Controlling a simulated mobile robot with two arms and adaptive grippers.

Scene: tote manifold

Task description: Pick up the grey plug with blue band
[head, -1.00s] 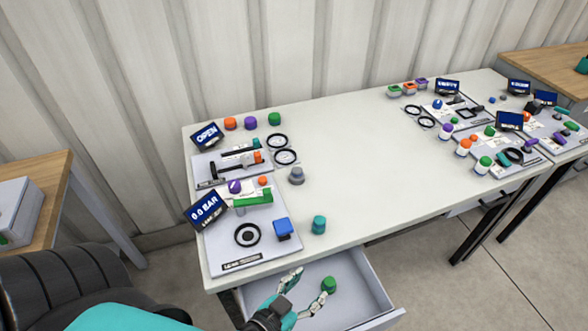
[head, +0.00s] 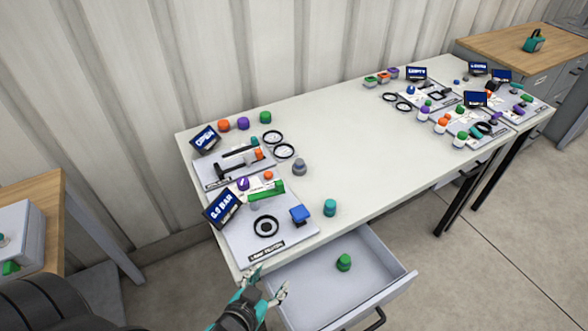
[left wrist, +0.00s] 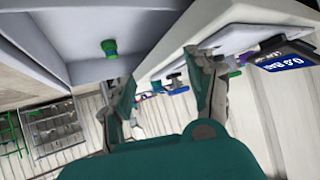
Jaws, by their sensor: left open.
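A grey plug (head: 299,167) stands upright on the white table, to the right of the left-hand panels. A blue band on it cannot be made out at this size. My left gripper (head: 268,282) is open and empty, low at the table's front edge by the left side of the open drawer. The plug is well beyond it, up on the tabletop. In the left wrist view my open fingers (left wrist: 165,85) have nothing between them, and I cannot make out the grey plug there. My right gripper is not in view.
The open drawer (head: 393,262) holds a green plug (head: 344,262), also in the left wrist view (left wrist: 109,48). A teal plug (head: 330,208) stands near the table's front edge. Panels with screens (head: 222,208) stand at left. The table's middle is clear.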

